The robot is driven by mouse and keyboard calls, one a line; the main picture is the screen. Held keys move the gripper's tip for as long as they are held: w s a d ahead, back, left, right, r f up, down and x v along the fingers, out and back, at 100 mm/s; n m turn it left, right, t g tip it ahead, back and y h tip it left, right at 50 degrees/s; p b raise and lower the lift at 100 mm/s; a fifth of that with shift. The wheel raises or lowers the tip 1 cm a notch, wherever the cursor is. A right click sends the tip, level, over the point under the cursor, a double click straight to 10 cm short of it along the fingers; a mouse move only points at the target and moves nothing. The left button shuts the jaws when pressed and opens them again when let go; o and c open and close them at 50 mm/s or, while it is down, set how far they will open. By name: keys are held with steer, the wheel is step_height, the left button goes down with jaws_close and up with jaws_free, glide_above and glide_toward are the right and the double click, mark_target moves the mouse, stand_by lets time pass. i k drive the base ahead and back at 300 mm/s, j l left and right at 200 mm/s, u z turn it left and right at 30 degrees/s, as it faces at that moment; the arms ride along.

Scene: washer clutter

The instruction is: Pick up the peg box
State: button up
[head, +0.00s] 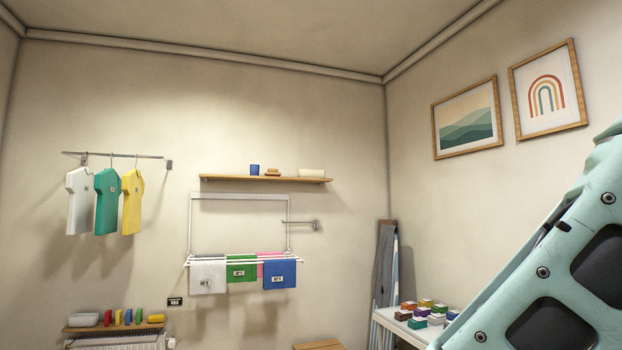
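No thing can be made out for certain as the peg box. My gripper is out of view.
A wooden shelf (70,329) at the lower left holds several small coloured items above a white radiator. A drying rack (189,230) with towels hangs mid-wall. A folded ironing board seems to lean in the corner. Shirts hang on a left rail.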

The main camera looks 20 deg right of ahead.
mark_target(301, 173)
steer(key=i+l+u, duration=0.1)
steer(key=i+l, duration=0.2)
steer(key=i, duration=0.35)
steer(key=i+l, duration=0.4)
steer(key=i, duration=0.25)
steer(key=i+l+u, duration=0.15)
steer(key=i+l, duration=0.2)
steer(key=i, duration=0.3)
steer(key=i+l+u, duration=0.1)
steer(key=i+l, duration=0.35)
steer(key=i, duration=0.2)
